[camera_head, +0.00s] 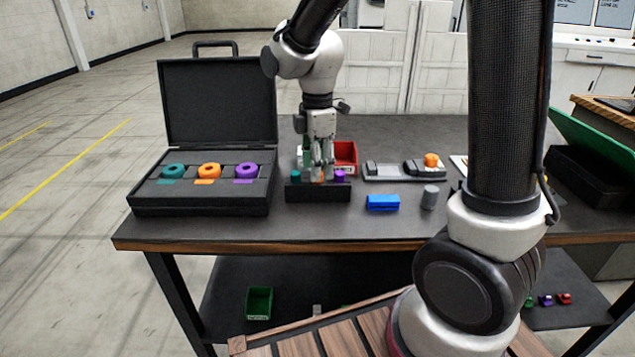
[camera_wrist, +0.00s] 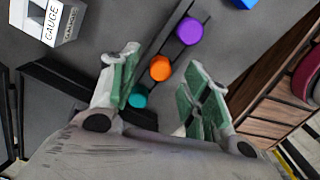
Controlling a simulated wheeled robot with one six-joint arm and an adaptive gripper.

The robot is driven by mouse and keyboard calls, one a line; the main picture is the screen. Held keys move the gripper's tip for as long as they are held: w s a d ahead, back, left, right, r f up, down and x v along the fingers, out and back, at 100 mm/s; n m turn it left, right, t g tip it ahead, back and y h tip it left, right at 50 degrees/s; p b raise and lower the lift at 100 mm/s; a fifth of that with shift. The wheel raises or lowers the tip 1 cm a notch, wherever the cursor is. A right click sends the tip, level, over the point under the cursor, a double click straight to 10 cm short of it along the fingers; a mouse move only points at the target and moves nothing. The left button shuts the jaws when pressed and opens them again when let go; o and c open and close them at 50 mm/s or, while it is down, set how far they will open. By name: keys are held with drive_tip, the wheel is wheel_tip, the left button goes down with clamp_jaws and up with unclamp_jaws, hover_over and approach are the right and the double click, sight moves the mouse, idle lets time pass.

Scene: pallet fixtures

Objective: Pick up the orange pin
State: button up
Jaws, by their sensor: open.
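The orange pin (camera_wrist: 160,68) stands in a dark holder (camera_head: 318,193) between a purple pin (camera_wrist: 189,31) and a teal pin (camera_wrist: 137,98). In the head view the orange pin is mostly hidden behind my gripper, with the teal pin (camera_head: 295,176) to its left and the purple pin (camera_head: 340,176) to its right. My gripper (camera_wrist: 166,78) is open over the holder, with its fingers on either side of the orange pin in the wrist view. I cannot tell whether they touch it.
An open black case (camera_head: 200,207) with teal, orange and purple rings stands left. A red bin (camera_head: 347,153) is behind my gripper. A grey fixture (camera_head: 385,171), a blue block (camera_head: 383,202) and a grey cylinder (camera_head: 430,197) lie to the right. The table's front is clear.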

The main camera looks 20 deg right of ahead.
drive_tip(key=shift+f, duration=0.75)
clamp_jaws()
drive_tip(key=shift+r, duration=0.1)
